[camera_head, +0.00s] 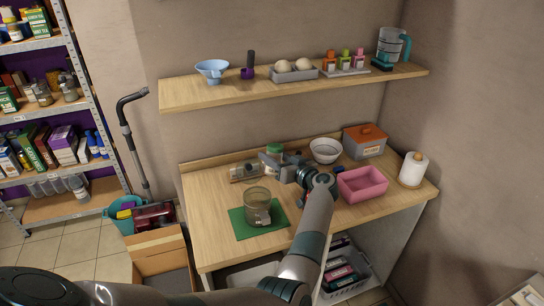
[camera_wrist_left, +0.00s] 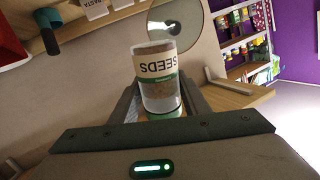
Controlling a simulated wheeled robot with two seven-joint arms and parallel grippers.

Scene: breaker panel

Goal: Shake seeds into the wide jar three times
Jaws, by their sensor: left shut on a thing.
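The wide jar (camera_head: 257,207) is clear glass and stands upright on a green mat (camera_head: 243,229) in the head view. My left gripper (camera_head: 276,160) is shut on the seeds jar, behind the wide jar and slightly to its right, apart from it. In the head view, the green lid of the seeds jar (camera_head: 275,148) shows above the fingers; its body is mostly hidden. In the left wrist view, the seeds jar (camera_wrist_left: 156,65) sits between the fingers, with a cream label reading SEEDS upside down and brown contents. My right gripper is not in view.
A clear cylinder (camera_head: 243,173) lies left of my gripper. A white bowl (camera_head: 325,150), a lidded grey box (camera_head: 365,141), a pink bin (camera_head: 362,184) and a paper roll (camera_head: 413,169) occupy the counter's right side. A wall shelf (camera_head: 220,92) hangs above. The counter's left front is clear.

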